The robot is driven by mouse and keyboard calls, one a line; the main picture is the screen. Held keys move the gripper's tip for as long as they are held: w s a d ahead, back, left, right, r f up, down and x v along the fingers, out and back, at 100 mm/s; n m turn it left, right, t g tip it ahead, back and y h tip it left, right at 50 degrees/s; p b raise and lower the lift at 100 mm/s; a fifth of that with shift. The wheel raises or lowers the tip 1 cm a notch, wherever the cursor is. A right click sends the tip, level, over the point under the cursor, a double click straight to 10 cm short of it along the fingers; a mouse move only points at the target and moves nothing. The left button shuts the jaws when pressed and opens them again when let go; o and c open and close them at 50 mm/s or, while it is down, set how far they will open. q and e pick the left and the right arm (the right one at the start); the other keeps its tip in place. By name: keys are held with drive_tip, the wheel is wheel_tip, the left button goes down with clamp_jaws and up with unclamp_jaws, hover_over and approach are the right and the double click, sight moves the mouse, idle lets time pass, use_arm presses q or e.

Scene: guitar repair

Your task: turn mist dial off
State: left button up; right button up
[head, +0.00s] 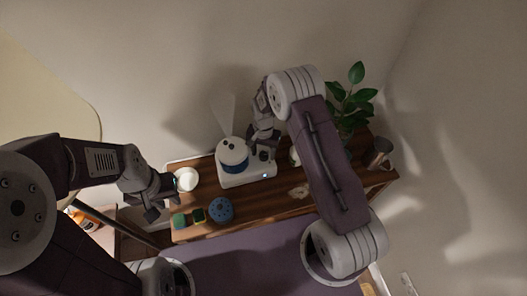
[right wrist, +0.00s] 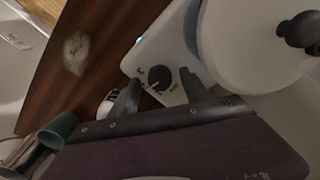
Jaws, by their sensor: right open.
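The white mist humidifier (head: 232,156) stands on the wooden shelf, with a blue band and a faint plume of mist rising above it. Its black mist dial (right wrist: 159,77) sits on the white base, with small markings around it, in the right wrist view. My right gripper (right wrist: 160,88) is open, its two dark fingertips on either side of the dial; I cannot tell whether they touch it. In the head view the right gripper (head: 260,142) is over the right side of the humidifier. My left gripper (head: 152,203) is at the shelf's left end, its jaw opening unclear.
The wooden shelf (head: 280,201) also holds a white round jar (head: 186,179), a blue round thing (head: 221,209), small green blocks (head: 180,220), a potted plant (head: 352,105) and a metal cup (head: 380,153). A green cup (right wrist: 58,130) shows in the right wrist view.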

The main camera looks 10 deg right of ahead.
drive_tip(key=shift+f, duration=0.15)
clamp_jaws()
